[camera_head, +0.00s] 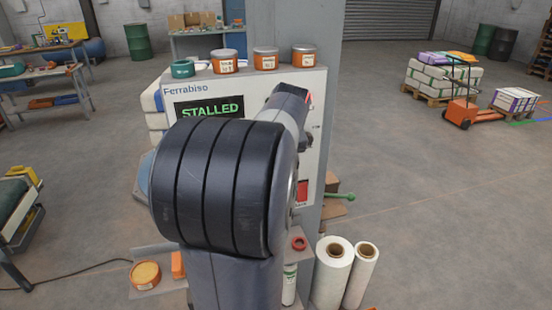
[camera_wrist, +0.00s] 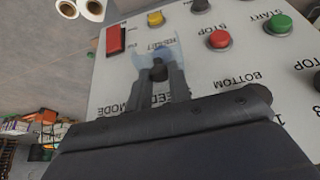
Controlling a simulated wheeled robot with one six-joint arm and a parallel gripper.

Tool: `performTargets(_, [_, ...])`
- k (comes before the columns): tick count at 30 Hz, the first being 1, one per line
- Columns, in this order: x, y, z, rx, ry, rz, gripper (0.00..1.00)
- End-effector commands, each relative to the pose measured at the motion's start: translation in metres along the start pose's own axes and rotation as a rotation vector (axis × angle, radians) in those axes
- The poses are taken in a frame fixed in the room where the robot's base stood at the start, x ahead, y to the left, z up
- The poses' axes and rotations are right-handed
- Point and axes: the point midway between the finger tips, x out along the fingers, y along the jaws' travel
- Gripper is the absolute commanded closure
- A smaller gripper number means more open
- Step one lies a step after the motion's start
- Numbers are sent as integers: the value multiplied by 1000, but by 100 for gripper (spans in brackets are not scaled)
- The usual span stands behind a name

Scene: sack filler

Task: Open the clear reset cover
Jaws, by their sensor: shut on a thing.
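The clear reset cover (camera_wrist: 142,58) shows in the wrist view as a pale bluish transparent piece on the white control panel, beside the RESET lettering. My gripper (camera_wrist: 159,72) has its two fingers at the near side of the cover, shut on a small dark piece that seems to be part of it. I cannot tell how far the cover is tilted from the panel. A yellow button (camera_wrist: 155,18) sits just beyond the cover. In the head view my arm hides the gripper and the cover, and the panel (camera_head: 317,84) of the Ferrabiso machine reads STALLED.
In the wrist view a red rocker switch (camera_wrist: 116,40) is left of the cover; a red button (camera_wrist: 219,39) and a green button (camera_wrist: 278,25) are right. Tins (camera_head: 265,58) stand on top of the machine. White rolls (camera_head: 332,272) stand at its lower right.

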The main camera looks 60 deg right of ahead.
Motion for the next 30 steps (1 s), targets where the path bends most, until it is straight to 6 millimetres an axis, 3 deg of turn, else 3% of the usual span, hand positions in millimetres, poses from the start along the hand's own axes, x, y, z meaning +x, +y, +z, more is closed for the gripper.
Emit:
performTargets(9, [0,0,0,0,1,0,100])
performTargets(10, [0,0,0,0,1,0,79])
performTargets(17, [0,0,0,0,0,0,60])
performTargets(26, [-3,0,0,0,1,0,60])
performTargets(30, [-19,0,-1,0,5,2,60])
